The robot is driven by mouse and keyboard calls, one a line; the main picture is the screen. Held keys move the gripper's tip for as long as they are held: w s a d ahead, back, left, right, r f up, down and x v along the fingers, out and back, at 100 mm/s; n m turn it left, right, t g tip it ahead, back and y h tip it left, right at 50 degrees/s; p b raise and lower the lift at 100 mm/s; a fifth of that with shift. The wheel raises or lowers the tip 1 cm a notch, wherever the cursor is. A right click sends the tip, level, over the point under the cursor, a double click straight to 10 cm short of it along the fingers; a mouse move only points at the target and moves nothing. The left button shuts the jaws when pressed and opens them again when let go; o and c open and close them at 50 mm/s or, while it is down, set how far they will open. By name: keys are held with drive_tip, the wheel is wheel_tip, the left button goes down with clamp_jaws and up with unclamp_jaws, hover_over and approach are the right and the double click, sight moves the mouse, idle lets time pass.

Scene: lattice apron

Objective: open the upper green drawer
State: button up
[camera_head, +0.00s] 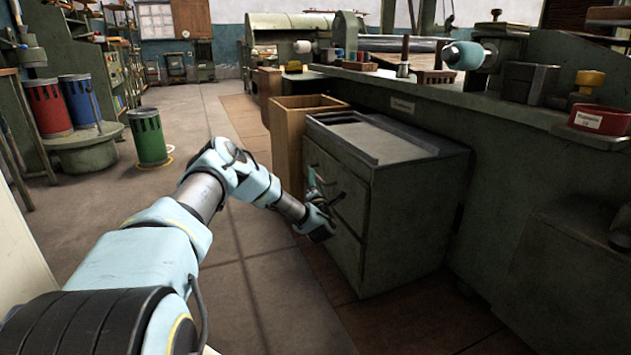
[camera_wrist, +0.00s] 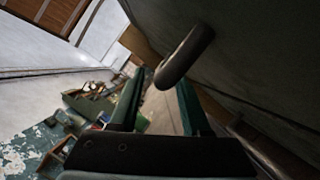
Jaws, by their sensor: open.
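The green drawer cabinet (camera_head: 405,205) stands right of my arm in the head view, its drawer fronts facing left. The upper drawer (camera_head: 349,184) looks shut, and my gripper (camera_head: 325,193) is at its front, partly covering it. In the wrist view, a rounded grey handle (camera_wrist: 188,50) sticks out from the dark drawer front (camera_wrist: 255,55). My gripper (camera_wrist: 159,90) is open there, one green finger on each side of the handle's near end. The handle shows between the fingertips; I cannot tell whether either finger touches it.
A wooden bin (camera_head: 293,125) stands just behind the cabinet. A long green workbench (camera_head: 505,150) with tools runs along the right. A green bin (camera_head: 149,137), a red bin (camera_head: 47,108) and a blue bin (camera_head: 80,101) stand at left.

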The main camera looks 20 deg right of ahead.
drive_tip(key=shift+b+x, duration=0.3)
drive_tip(key=shift+x, duration=1)
drive_tip(key=shift+c, duration=0.3)
clamp_jaws()
